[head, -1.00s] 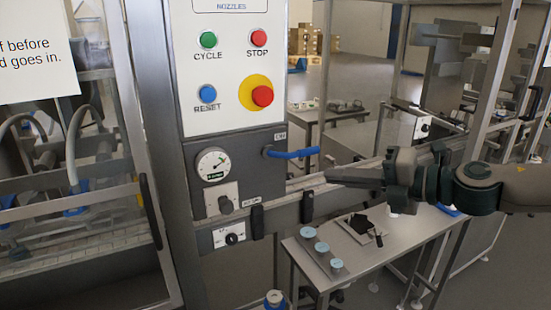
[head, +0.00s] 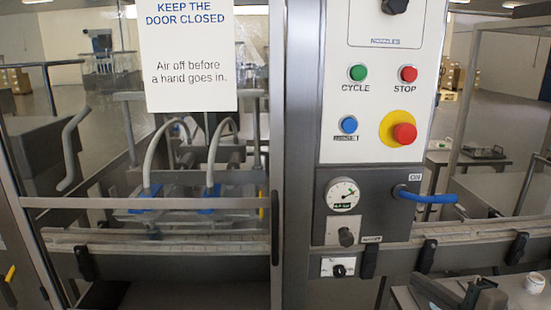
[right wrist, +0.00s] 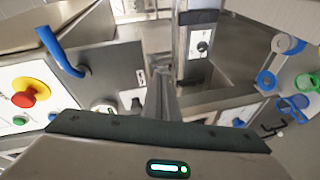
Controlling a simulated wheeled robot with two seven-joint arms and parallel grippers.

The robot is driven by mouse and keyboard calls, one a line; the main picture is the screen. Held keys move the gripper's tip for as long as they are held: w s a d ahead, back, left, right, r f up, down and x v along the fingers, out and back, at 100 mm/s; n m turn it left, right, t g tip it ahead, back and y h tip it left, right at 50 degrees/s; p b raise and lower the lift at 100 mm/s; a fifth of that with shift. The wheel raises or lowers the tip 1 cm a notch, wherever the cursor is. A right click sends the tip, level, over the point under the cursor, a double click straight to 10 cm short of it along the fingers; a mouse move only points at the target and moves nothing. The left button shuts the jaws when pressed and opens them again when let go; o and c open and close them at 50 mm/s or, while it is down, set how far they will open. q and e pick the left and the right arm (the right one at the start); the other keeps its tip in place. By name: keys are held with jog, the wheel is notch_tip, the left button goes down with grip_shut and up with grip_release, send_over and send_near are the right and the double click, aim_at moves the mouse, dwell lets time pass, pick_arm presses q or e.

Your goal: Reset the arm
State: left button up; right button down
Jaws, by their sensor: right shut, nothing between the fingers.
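My right gripper (head: 432,290) shows at the bottom right of the head view, below the control panel, partly cut off by the frame edge. In the right wrist view its fingers (right wrist: 163,85) are together with nothing between them. The blue lever (head: 428,196) sticks out to the right under the ON label; it also shows at upper left in the right wrist view (right wrist: 62,52). My gripper is apart from the lever. The blue RESET button (head: 348,125) is on the white panel. My left gripper is not in view.
The panel also has a green CYCLE button (head: 358,73), a red STOP button (head: 408,74) and a red mushroom button (head: 404,134) on yellow. A gauge (head: 342,194) sits below.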

jog(key=s+a+f+m+g+h, duration=0.1)
jog(key=s+f+m+g+h, duration=0.2)
jog(key=s+f+m, duration=0.55)
jog(key=s+a+f+m+g+h, duration=0.2)
jog(key=s+f+m, duration=0.1)
jog(key=f, duration=1.1)
jog(key=s+a+f+m+g, duration=0.35)
jog(key=s+f, duration=0.25)
jog(key=s, duration=0.3)
jog(key=s+a+f+m+g, duration=0.2)
jog(key=s+f+g, duration=0.3)
jog(key=s, duration=0.5)
jog(key=w+a+f+t, duration=0.1)
jog(key=w+f, duration=0.1)
jog(key=f, duration=1)
jog(key=w+a+f+t, duration=0.1)
jog(key=f, duration=1.1)
jog(key=s+f, duration=0.5)
jog(key=f, duration=0.4)
jog(key=s+d+f, duration=0.1)
jog(key=s+f, duration=0.5)
jog(key=f, duration=0.4)
jog(key=shift+s+n+y, duration=0.25)
jog(key=shift+n+y, duration=0.05)
jog(key=shift+n, duration=0.1)
jog(key=shift+s, duration=0.1)
